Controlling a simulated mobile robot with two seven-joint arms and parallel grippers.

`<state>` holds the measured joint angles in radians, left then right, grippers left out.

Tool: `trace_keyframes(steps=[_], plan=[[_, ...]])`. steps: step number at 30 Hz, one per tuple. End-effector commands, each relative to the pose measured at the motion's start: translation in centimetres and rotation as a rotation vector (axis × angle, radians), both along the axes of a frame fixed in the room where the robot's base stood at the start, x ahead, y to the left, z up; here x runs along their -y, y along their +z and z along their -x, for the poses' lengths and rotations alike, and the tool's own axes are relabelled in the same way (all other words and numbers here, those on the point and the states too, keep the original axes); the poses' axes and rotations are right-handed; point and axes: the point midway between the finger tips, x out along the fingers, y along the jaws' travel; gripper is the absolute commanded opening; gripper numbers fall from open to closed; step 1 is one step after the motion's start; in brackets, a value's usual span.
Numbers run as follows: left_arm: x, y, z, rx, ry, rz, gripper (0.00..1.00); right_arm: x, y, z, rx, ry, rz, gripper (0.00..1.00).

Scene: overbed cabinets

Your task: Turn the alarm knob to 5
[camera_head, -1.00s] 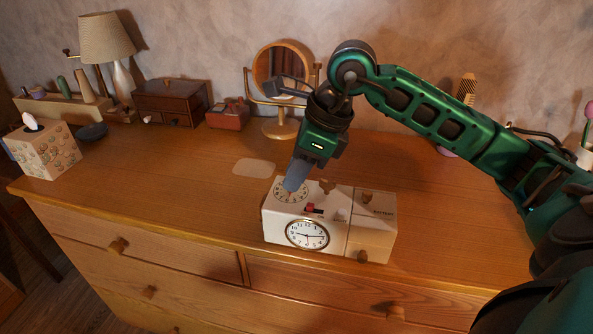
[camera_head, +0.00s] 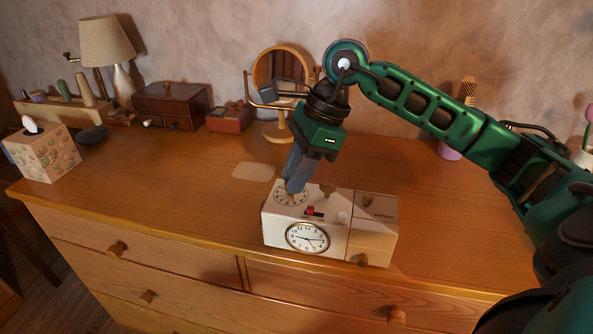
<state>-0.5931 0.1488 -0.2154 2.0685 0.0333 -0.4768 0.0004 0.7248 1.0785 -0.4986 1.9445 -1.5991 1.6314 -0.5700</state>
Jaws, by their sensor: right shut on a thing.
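The white alarm clock (camera_head: 280,232) stands near the front edge of the dresser, with a round clock face on its front. A numbered dial (camera_head: 281,196) is on its top left, and the alarm knob at the dial's middle is hidden by my fingers. My right gripper (camera_head: 293,190) points down onto this dial and is shut on the knob. The knob's pointer and the number it is at cannot be made out. A small red switch (camera_head: 310,211) sits right of the dial. My left gripper is not in view.
A wooden battery compartment (camera_head: 374,232) adjoins the clock's right side. A round mirror (camera_head: 277,75), a red box (camera_head: 229,117) and a small drawer chest (camera_head: 170,103) stand behind. A tissue box (camera_head: 43,153) is at the left. The dresser top (camera_head: 170,190) left of the clock is clear.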

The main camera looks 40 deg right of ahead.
Motion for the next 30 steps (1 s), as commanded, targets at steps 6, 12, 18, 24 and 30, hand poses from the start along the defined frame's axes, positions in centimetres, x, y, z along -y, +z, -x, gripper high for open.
trace_keyframes(steps=[6, 12, 18, 24, 30], plan=[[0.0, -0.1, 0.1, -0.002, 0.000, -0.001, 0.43, 0.0, 0.1, 0.0, 0.002, -0.002, 0.001, 0.00], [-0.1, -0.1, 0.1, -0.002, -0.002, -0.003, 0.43, 0.0, 0.1, 0.0, 0.001, -0.003, 0.000, 0.41], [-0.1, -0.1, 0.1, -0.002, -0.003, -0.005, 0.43, 0.0, 0.0, 0.0, 0.000, -0.002, 0.000, 0.48], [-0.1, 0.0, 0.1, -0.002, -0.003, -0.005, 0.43, 0.2, 0.5, 0.0, 0.001, -0.003, 0.000, 0.48], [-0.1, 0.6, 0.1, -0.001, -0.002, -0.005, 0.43, 1.4, 3.7, 0.4, 0.005, -0.005, 0.002, 0.48]])
